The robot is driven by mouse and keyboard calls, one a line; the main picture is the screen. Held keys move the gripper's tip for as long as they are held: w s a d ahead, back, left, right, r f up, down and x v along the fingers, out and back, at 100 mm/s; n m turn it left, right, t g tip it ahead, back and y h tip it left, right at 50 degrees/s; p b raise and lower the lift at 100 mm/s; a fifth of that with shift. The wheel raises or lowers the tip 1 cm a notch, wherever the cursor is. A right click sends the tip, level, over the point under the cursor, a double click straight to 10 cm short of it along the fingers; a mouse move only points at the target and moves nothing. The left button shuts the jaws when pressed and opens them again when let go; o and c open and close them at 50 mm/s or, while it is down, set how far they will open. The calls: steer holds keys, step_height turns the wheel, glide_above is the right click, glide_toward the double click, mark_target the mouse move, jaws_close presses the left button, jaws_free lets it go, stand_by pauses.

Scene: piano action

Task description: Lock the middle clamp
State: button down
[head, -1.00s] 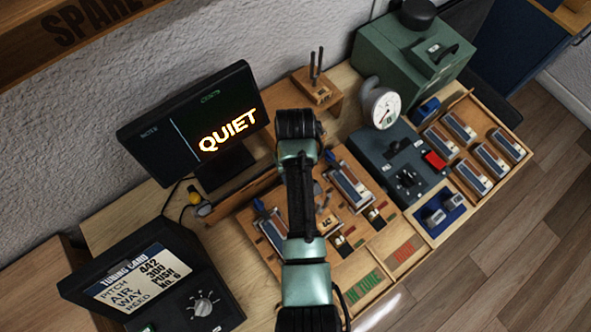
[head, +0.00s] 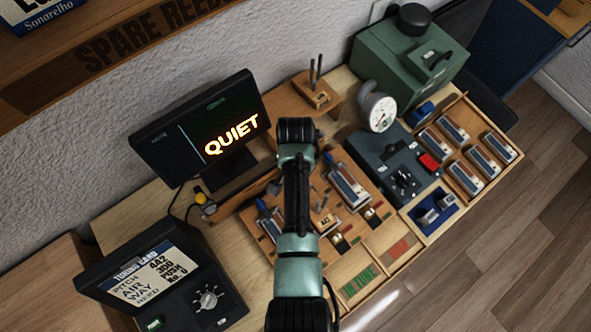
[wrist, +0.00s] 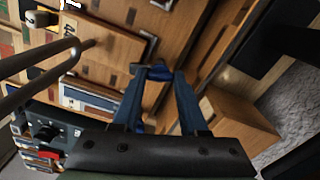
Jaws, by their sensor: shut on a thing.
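My gripper shows in the wrist view (wrist: 158,76), its two blue fingers closed on a small blue piece (wrist: 158,71) that looks like a clamp handle. It is at the edge of the wooden work board (wrist: 118,48). In the head view my arm hides the gripper and the middle clamp on the board. Whether the held clamp is locked or unlocked cannot be told.
A black screen reading QUIET (head: 205,135) stands behind the board at left. A tuning card box (head: 170,280) is at front left. A dark control box (head: 395,165), a gauge (head: 380,112) and a tray of reed blocks (head: 462,180) are at right. Two thin posts rise from a wooden stand (head: 317,92).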

steer(key=shift+w+r+m+p, duration=0.1)
steer(key=shift+m+p, duration=0.2)
steer(key=shift+m, duration=1.4)
steer(key=shift+c, duration=2.2)
jaws_free()
step_height(320, 180, up, 13)
steer(key=b, duration=0.1)
steer(key=shift+b, duration=0.35)
